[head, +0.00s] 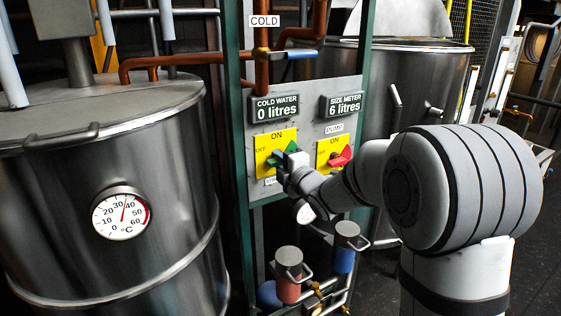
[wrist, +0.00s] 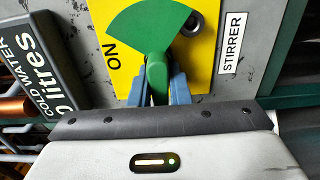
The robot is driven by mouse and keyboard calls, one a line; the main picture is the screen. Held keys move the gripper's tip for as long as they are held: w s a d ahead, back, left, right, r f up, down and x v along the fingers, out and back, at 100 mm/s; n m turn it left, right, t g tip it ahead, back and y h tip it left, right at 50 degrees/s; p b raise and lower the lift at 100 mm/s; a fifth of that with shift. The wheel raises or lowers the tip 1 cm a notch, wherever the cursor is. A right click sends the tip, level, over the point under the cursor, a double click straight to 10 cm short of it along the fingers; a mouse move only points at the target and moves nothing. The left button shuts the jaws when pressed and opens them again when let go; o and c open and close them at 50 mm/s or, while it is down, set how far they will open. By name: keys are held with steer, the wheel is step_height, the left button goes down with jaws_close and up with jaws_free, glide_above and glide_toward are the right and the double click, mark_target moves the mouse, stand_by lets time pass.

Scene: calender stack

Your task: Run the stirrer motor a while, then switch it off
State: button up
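The stirrer switch is a yellow plate (wrist: 206,45) with a green fan-shaped piece (wrist: 153,28) and a green handle (wrist: 157,78). The word ON is readable beside the fan, and a STIRRER label (wrist: 232,43) stands along the plate. My gripper (wrist: 159,90) has its two blue fingers on either side of the handle, closed against it. In the head view, the switch plate (head: 263,141) is on the grey panel, and my gripper (head: 280,163) reaches it from the right, partly hiding its label. The handle's exact setting is hard to tell.
A PUMP switch (head: 341,157) with a red piece is just right of the stirrer switch. Above are displays reading COLD WATER 0 litres (head: 276,107) and SIZE METER 6 litres (head: 342,104). Steel vats stand left (head: 45,190) and behind right; pipes and valves are below.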

jaws_close()
steer(key=shift+m+b, duration=0.8)
steer(key=shift+r+m+b, duration=0.15)
steer(key=shift+m+b, duration=0.65)
steer(key=shift+m, duration=0.4)
steer(key=m, duration=0.2)
steer(key=r+m, duration=0.1)
steer(key=m, duration=0.1)
steer(key=shift+w+d+b, duration=0.1)
steer(key=shift+d+b, duration=0.05)
steer(key=shift+b, duration=0.2)
steer(key=m, duration=0.5)
steer(key=shift+w+d+r+p, duration=0.15)
steer(key=shift+d+r+p, duration=0.1)
steer(key=shift+p, duration=0.15)
steer(key=m, duration=0.1)
steer(key=m+p, duration=0.1)
steer(key=m, duration=0.2)
steer(key=shift+w+d+r+m, duration=0.15)
steer(key=shift+w+d+m, duration=0.1)
steer(key=shift+m, duration=0.15)
steer(key=shift+p, duration=0.3)
